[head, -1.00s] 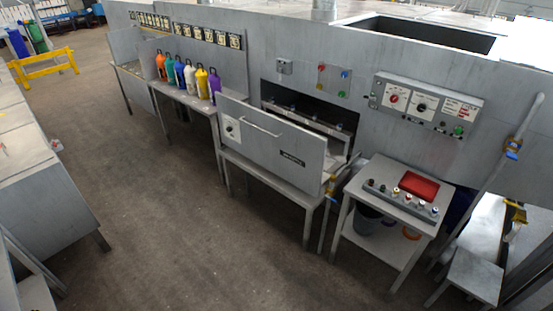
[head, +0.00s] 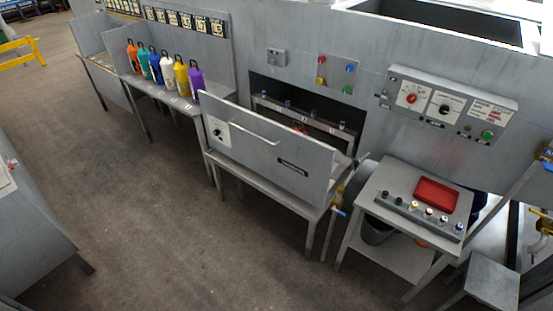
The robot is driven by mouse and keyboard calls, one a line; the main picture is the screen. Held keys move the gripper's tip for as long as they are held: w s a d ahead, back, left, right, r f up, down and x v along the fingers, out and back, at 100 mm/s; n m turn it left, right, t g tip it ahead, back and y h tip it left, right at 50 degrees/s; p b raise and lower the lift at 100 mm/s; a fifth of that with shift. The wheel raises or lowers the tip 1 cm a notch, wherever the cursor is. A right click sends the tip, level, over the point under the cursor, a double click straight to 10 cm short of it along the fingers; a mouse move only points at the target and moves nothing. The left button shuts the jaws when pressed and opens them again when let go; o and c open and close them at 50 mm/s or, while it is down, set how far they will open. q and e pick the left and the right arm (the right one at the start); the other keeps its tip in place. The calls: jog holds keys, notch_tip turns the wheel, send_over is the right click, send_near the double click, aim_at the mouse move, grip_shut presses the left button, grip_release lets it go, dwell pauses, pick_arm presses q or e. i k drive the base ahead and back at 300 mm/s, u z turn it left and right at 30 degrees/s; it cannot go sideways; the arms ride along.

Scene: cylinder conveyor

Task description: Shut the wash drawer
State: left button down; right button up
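The wash drawer (head: 260,155) stands pulled out from the long grey machine. Its big grey front panel has a bar handle (head: 254,131), a small dial plate at the left and a dark label at the right. Behind the panel a dark opening (head: 345,118) shows in the machine wall, with a rail of several nozzles inside. Something small and red shows just behind the panel's top edge. Neither of my grippers is in view.
Several coloured bottles (head: 167,70) stand on a side table at the left. A small table (head: 375,195) with a red tray (head: 437,195) and a row of knobs stands right of the drawer. A control panel (head: 446,108) is on the wall. The floor (head: 150,240) before the drawer is clear.

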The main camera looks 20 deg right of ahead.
aim_at(283, 127)
jog(key=z, duration=0.3)
jog(key=i, duration=0.65)
jog(key=z, duration=0.5)
